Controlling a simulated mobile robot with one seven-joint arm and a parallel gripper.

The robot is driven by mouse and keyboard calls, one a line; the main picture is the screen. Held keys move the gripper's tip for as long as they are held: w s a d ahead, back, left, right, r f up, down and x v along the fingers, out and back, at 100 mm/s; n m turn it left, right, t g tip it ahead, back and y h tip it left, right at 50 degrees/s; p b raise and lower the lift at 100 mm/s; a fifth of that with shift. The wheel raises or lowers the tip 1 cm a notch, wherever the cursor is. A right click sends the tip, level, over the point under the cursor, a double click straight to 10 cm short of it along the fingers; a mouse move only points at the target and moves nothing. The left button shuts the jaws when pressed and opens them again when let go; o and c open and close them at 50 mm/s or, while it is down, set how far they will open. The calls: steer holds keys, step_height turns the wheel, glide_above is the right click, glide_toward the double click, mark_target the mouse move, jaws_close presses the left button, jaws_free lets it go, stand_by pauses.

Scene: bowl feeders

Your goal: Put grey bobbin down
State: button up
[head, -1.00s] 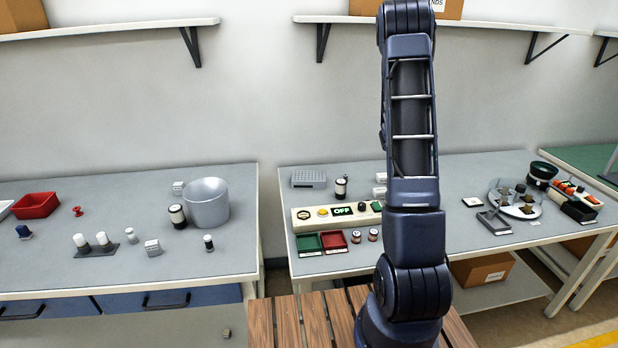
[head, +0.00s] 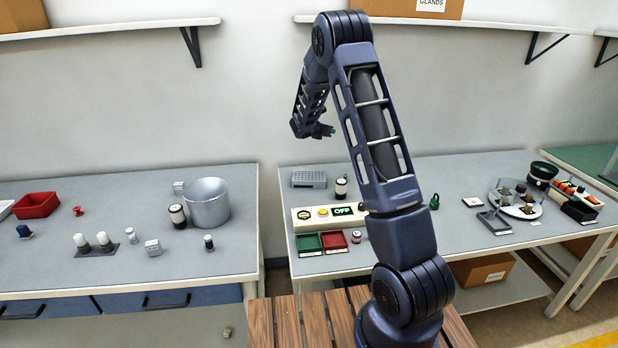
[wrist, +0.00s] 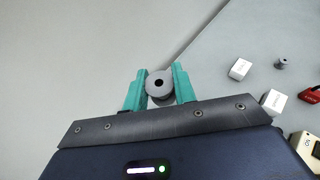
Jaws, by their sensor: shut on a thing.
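The grey bobbin (wrist: 159,85) is a small round spool with a dark centre hole. In the wrist view it sits between the two teal fingers of my gripper (wrist: 160,88), which are shut on it. In the head view my gripper (head: 325,131) is raised in front of the wall, above the back of the middle bench (head: 460,240). The bobbin cannot be made out in the head view. In the wrist view it is held clear of the bench.
The middle bench holds a grey perforated block (head: 309,179), a control panel (head: 325,217), a green tray (head: 309,243) and a red tray (head: 338,242). The wrist view shows white boxes (wrist: 239,69) and another small grey spool-like part (wrist: 281,64).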

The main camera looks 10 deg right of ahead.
steer(key=n+t+y, duration=0.1)
glide_above(308, 173)
steer(key=f, duration=1.9)
steer(key=shift+w+f, duration=0.15)
steer(key=shift+w, duration=0.05)
steer(key=shift+f, duration=0.15)
steer(key=o, duration=0.9)
steer(key=shift+o, duration=0.2)
